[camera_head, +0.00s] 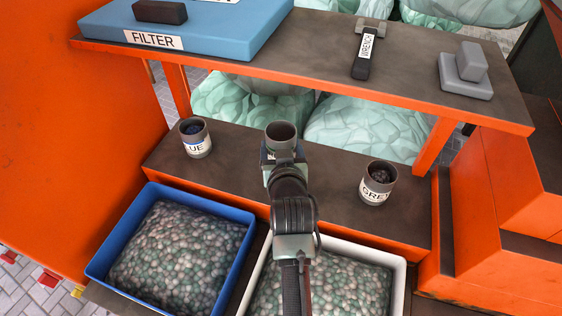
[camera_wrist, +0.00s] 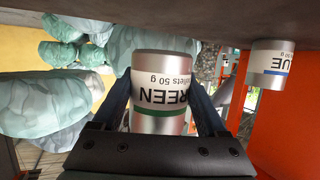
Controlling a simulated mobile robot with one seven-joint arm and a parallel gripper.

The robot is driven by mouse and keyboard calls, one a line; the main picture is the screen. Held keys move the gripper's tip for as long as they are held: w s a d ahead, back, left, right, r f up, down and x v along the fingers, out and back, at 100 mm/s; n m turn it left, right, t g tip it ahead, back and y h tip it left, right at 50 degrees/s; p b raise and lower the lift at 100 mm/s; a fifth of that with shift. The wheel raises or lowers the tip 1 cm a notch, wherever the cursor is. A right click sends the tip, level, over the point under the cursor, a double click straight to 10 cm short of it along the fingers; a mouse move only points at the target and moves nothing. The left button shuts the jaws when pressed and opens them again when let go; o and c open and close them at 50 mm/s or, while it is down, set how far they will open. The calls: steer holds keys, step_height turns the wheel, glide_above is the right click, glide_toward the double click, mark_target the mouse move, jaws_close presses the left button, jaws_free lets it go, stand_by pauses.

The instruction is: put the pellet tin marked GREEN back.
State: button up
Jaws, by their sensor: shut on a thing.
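The GREEN pellet tin (camera_wrist: 163,120) is between the two fingers of my gripper (camera_wrist: 165,98), which is shut on it. In the head view the tin (camera_head: 281,131) shows its open rim above my gripper (camera_head: 284,158), at the middle of the lower dark shelf (camera_head: 232,161). Its inside looks dark, and pellets cannot be made out. Whether its base touches the shelf is hidden. The tin marked BLUE (camera_head: 196,138) stands to the left on this shelf. The tin marked GREY (camera_head: 378,184) stands to the right. Both hold dark pellets.
A blue bin (camera_head: 104,243) and a white bin (camera_head: 400,275) of pellets lie in front of the shelf. The upper shelf (camera_head: 300,62) holds a blue FILTER board (camera_head: 215,33), a WRENCH (camera_head: 364,55) and grey blocks (camera_head: 466,78). Bare shelf separates the tins.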

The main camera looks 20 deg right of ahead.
steer(key=shift+f, duration=2.3)
steer(key=shift+f, duration=0.2)
steer(key=o, duration=1.3)
steer(key=shift+r, duration=0.15)
steer(key=shift+r, duration=0.15)
steer(key=v, duration=1.2)
